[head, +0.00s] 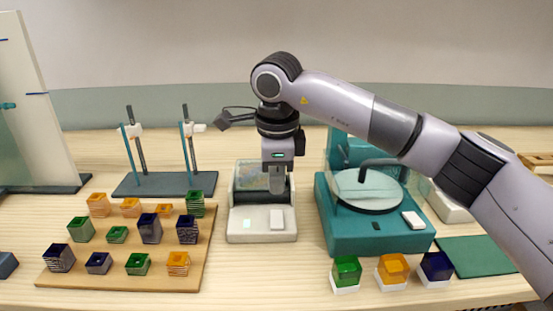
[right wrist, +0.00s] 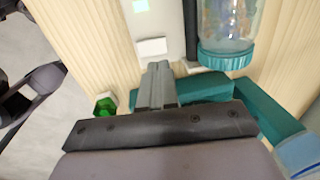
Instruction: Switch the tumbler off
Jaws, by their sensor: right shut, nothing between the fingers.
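The tumbler (head: 238,235) is a pale, box-shaped machine in the middle of the table. A clear jar with coloured contents (head: 250,176) lies in its back part; its teal cap shows in the right wrist view (right wrist: 226,60). On the tumbler's front top are a pale green lit square (head: 247,224) and a white rocker switch (head: 276,218). My right gripper (head: 277,188) points down over the tumbler, shut and empty, a little behind the switch in the head view. In the right wrist view its fingertips (right wrist: 158,68) appear just below the switch (right wrist: 152,47); contact cannot be told. My left gripper is out of view.
A teal machine with a round plate (head: 368,190) stands close on the right. Green (head: 346,268), amber (head: 393,269) and blue (head: 437,265) glass blocks stand in front. A wooden board (head: 205,235) with several glass blocks is on the left, a rod stand (head: 150,186) behind it.

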